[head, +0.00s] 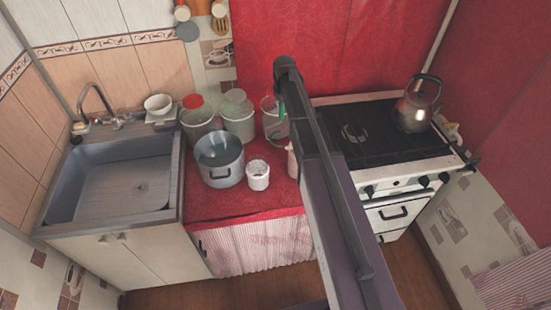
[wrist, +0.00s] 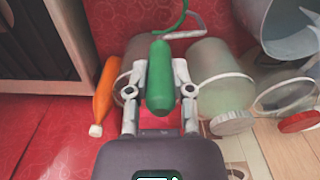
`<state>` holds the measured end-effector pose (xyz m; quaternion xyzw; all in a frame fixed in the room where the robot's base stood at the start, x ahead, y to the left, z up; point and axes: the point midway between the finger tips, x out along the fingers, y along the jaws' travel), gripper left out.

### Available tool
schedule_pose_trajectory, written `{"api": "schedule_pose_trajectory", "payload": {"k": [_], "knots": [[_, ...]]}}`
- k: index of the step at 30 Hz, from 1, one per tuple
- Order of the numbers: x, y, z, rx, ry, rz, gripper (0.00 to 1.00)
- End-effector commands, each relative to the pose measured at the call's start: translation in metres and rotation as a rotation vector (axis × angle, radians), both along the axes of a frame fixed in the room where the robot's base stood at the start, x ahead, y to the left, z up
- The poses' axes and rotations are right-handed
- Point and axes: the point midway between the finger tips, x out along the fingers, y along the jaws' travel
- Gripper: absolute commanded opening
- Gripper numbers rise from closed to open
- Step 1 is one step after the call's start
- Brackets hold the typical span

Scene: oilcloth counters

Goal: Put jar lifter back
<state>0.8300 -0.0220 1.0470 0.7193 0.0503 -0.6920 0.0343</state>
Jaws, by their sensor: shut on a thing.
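The jar lifter has a thick green handle (wrist: 160,72), a thin green part above it and a grey wire loop near the top of the wrist view. My gripper (wrist: 158,92) is shut on the green handle, with one finger on each side of it. In the head view my arm hides most of the gripper; only bits of green of the jar lifter (head: 281,108) show at the arm's left edge, in front of the rightmost jar. I cannot tell whether the lifter touches the jar or counter.
Lidded jars (head: 238,115), a metal pot (head: 220,160) and a white mug (head: 258,175) crowd the red counter (head: 235,203). An orange bottle (wrist: 105,95) lies close beside my gripper in the wrist view. The sink (head: 120,185) is left; the stove (head: 385,135) with a kettle (head: 417,105) is right.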

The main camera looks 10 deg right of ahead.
Motion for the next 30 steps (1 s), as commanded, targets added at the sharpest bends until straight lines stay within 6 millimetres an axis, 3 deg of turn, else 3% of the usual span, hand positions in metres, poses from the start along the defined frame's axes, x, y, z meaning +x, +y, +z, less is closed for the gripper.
{"api": "schedule_pose_trajectory", "payload": {"k": [16,30], "knots": [[0.000,0.001,-0.006,0.000,0.000,0.002,0.00],[0.000,0.002,-0.049,0.000,0.000,0.003,0.00]]}}
